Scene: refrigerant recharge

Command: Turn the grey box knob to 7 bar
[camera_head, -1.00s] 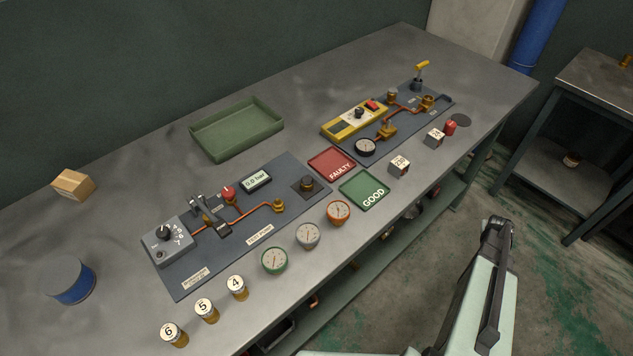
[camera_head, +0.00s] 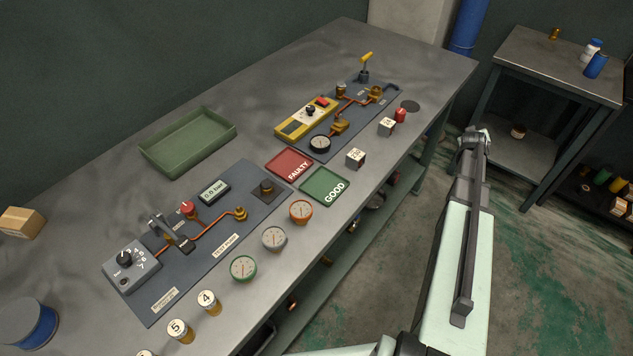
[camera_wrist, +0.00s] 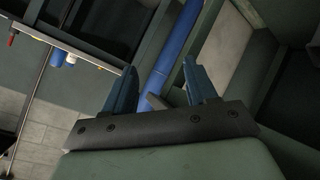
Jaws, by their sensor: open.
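The grey box (camera_head: 143,279) sits at the left end of the test pump panel (camera_head: 165,287) in the head view. Its black knob (camera_head: 124,258) stands on top, with a printed number scale to its right. The knob's exact setting is too small to read. The panel's display (camera_head: 214,191) reads 0.0 bar. My gripper (camera_wrist: 160,85) shows in the wrist view with two blue fingers apart and nothing between them. It is away from the grey box, which is not in the wrist view.
Loose gauges (camera_head: 243,268), numbered cylinders (camera_head: 209,302) and a blue tin (camera_head: 28,325) lie near the panel. A green tray (camera_head: 187,165) stands behind it. Red (camera_head: 289,166) and green (camera_head: 325,187) plates lie to its right. My arm is off the bench's front edge.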

